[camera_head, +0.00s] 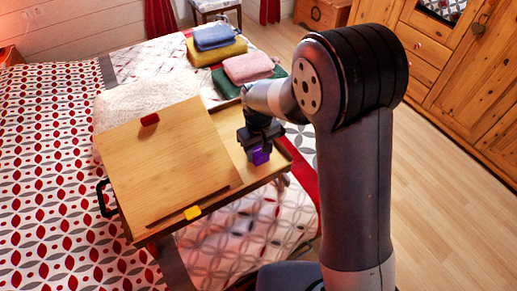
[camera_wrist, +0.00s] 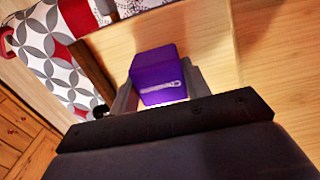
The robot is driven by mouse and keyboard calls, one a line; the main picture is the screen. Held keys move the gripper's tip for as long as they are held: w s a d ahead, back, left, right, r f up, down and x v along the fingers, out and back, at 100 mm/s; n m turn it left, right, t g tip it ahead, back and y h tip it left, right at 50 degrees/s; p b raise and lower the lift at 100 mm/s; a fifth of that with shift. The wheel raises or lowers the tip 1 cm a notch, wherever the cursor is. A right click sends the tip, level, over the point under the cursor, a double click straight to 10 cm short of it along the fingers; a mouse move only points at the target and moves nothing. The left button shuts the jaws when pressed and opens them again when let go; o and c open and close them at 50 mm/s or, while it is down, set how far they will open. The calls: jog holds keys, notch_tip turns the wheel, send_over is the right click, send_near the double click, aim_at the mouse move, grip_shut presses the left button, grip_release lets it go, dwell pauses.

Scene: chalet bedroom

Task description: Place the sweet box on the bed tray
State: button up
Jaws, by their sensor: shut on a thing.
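The sweet box appears to be the small purple box (camera_head: 260,156) with a pale marking. It also shows in the wrist view (camera_wrist: 158,73). My gripper (camera_head: 259,150) is shut on it, pointing down over the right section of the bed tray (camera_head: 165,170). In the wrist view, the box sits between the fingers (camera_wrist: 155,95) with the tray's light wood (camera_wrist: 215,50) behind it. I cannot tell whether the box touches the tray surface. The gripper hides part of the box in the head view.
The tray stands on the bed, with a red block (camera_head: 149,119) and a yellow block (camera_head: 192,212) on its large board. Folded blue (camera_head: 214,37), yellow, pink (camera_head: 248,67) and green cloths lie behind. A wooden wardrobe (camera_head: 465,75) stands right; the floor (camera_head: 440,190) before it is clear.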

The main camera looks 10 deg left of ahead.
aim_at(259, 149)
jog(key=shift+f, duration=0.2)
jog(key=o, duration=1)
jog(key=shift+r, duration=0.1)
notch_tip(259, 149, up, 12)
jog(key=shift+r, duration=0.2)
jog(key=shift+f, duration=0.15)
jog(key=shift+f, duration=4.2)
jog(key=shift+f, duration=0.1)
